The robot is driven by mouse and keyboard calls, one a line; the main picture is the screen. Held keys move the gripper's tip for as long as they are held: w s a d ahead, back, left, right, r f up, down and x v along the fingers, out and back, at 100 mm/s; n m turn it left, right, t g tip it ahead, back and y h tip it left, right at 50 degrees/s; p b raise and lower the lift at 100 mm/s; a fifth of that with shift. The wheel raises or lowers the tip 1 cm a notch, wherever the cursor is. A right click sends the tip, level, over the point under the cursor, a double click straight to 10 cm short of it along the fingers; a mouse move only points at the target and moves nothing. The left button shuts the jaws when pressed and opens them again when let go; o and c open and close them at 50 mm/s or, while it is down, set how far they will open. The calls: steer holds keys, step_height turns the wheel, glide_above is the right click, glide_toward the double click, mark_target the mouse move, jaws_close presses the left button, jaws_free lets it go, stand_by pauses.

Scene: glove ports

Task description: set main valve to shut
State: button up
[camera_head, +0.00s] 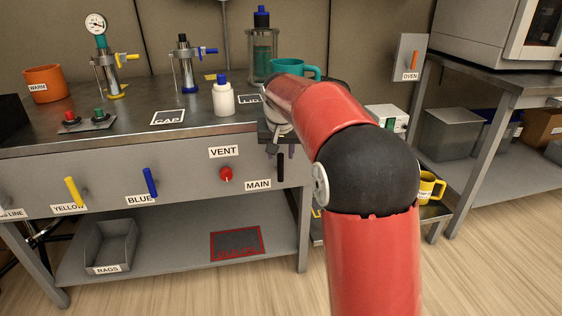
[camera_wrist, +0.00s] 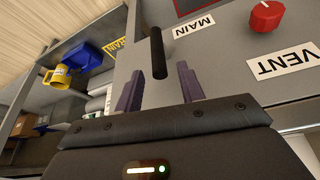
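The main valve's black handle (camera_head: 280,167) stands upright on the front panel, right of the MAIN label (camera_head: 258,185). In the wrist view the black handle (camera_wrist: 157,52) lies beside the MAIN label (camera_wrist: 194,26), its near end reaching in between my fingertips. My gripper (camera_head: 280,150) is over the panel's right end, just above the handle, and partly hidden by my wrist. In the wrist view my gripper (camera_wrist: 160,72) is open, with one purple finger on each side of the handle. A gap shows on both sides, so it does not grip the handle.
A red VENT knob (camera_head: 226,174) is left of the handle. Blue (camera_head: 150,183) and yellow (camera_head: 73,192) handles are farther left. A teal mug (camera_head: 290,67) and a white bottle (camera_head: 223,97) stand on the bench above. A yellow mug (camera_head: 428,187) is low at right.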

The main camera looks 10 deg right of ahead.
mark_target(281, 160)
steer(key=shift+x, duration=2.05)
jaws_close()
